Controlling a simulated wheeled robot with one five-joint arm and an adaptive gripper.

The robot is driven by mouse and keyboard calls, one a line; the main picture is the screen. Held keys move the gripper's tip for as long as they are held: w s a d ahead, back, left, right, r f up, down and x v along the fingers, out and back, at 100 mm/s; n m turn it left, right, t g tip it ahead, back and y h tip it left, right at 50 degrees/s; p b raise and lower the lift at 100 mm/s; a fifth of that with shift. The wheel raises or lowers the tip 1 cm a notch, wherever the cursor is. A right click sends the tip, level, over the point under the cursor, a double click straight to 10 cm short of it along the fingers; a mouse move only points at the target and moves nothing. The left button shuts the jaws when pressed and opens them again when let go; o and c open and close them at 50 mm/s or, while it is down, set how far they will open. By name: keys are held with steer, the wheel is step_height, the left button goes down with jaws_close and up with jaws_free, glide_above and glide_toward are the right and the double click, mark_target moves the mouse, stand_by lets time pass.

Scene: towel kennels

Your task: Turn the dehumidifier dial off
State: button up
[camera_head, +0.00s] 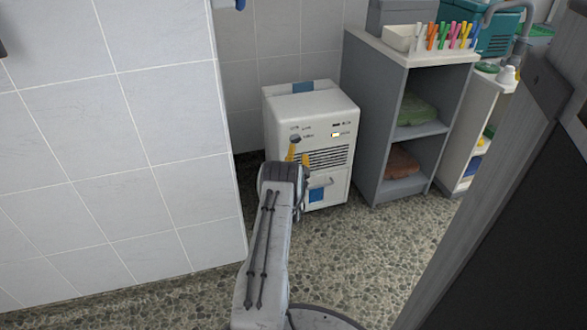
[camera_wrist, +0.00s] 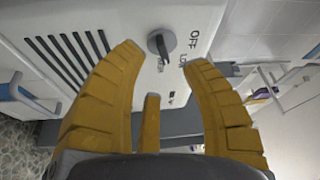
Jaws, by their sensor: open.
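The dehumidifier (camera_head: 308,108) is a white box on the floor against the tiled wall. Its dial (camera_head: 295,139) is a small dark knob on the upper left of the front. In the wrist view the dial (camera_wrist: 161,43) is grey with a raised bar; lettering beside it reads OFF, LOW and another word, partly legible. The bar lies away from OFF, roughly towards the lower lettering; its exact setting is hard to tell. My gripper (camera_head: 297,154) has yellow fingers and is open just in front of the panel. In the wrist view its fingertips (camera_wrist: 164,56) spread on either side of the dial, apparently without gripping it.
A grey shelf unit (camera_head: 366,125) with folded towels (camera_head: 415,110) stands right of the dehumidifier. A tiled wall corner (camera_head: 225,150) is close on the left. A large dark panel (camera_head: 520,220) fills the right foreground. Pebbled floor (camera_head: 385,235) is clear between.

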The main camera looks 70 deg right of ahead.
steer(key=shift+v, duration=2.95)
